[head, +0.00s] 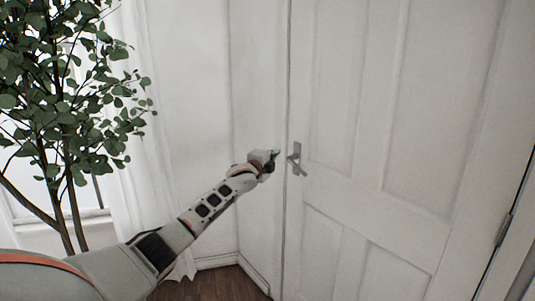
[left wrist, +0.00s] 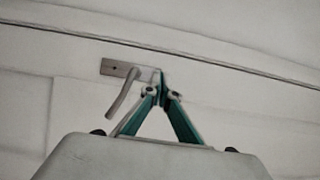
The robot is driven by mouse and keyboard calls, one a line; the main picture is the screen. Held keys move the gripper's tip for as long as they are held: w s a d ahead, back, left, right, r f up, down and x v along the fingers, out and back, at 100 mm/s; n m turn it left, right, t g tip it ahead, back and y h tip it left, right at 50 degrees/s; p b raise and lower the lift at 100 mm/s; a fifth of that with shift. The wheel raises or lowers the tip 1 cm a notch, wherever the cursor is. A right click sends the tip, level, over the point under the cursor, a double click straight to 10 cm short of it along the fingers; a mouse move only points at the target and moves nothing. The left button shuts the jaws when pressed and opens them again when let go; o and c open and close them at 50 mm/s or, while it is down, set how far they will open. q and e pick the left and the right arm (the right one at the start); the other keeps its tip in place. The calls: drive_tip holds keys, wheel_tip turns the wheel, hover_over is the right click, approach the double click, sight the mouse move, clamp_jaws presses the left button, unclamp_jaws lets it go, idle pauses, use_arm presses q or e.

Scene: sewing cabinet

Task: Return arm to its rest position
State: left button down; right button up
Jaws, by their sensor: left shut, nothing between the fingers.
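My left arm reaches in from the lower left of the head view, and its gripper (head: 274,157) is beside the door's grey lever handle (head: 296,160). In the left wrist view the gripper's teal fingers (left wrist: 160,80) meet at the tips, shut with nothing between them. The handle (left wrist: 122,92) shows there just left of the fingertips, with its plate partly behind them. I cannot tell whether the fingertips touch the handle. My right gripper is not in view.
A white panelled door (head: 350,215) fills the right side and looks closed. A leafy plant (head: 65,100) stands at the left by a white curtain (head: 145,150) and window. A strip of wooden floor (head: 215,285) is clear below.

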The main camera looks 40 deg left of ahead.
use_arm(q)
drive_tip(key=s+d+f+n+g+h, duration=0.1)
drive_tip(key=s+d+f+h, duration=0.1)
drive_tip(key=s+d+f, duration=0.75)
drive_tip(key=s+d+f+n+g+h, duration=0.1)
drive_tip(key=s+d+f, duration=0.5)
drive_tip(key=f, duration=0.7)
drive_tip(key=s+d+f+n+g+h, duration=0.1)
drive_tip(key=s+d+f+g+h, duration=0.1)
drive_tip(key=s+d+f, duration=0.6)
drive_tip(key=s+d+f+n+g, duration=0.1)
drive_tip(key=s+d+f+n, duration=0.2)
drive_tip(key=s, duration=0.6)
drive_tip(key=s+d+f+n+g, duration=0.1)
drive_tip(key=s+d+f+n, duration=0.1)
drive_tip(key=s+d+f, duration=0.4)
drive_tip(key=s+d+f+n+g+h, duration=0.1)
drive_tip(key=s+d+f+n, duration=0.2)
drive_tip(key=s, duration=1)
drive_tip(key=shift+s+d+f+n, duration=0.15)
drive_tip(key=shift+d+f+n, duration=0.15)
drive_tip(key=shift+d+f, duration=0.65)
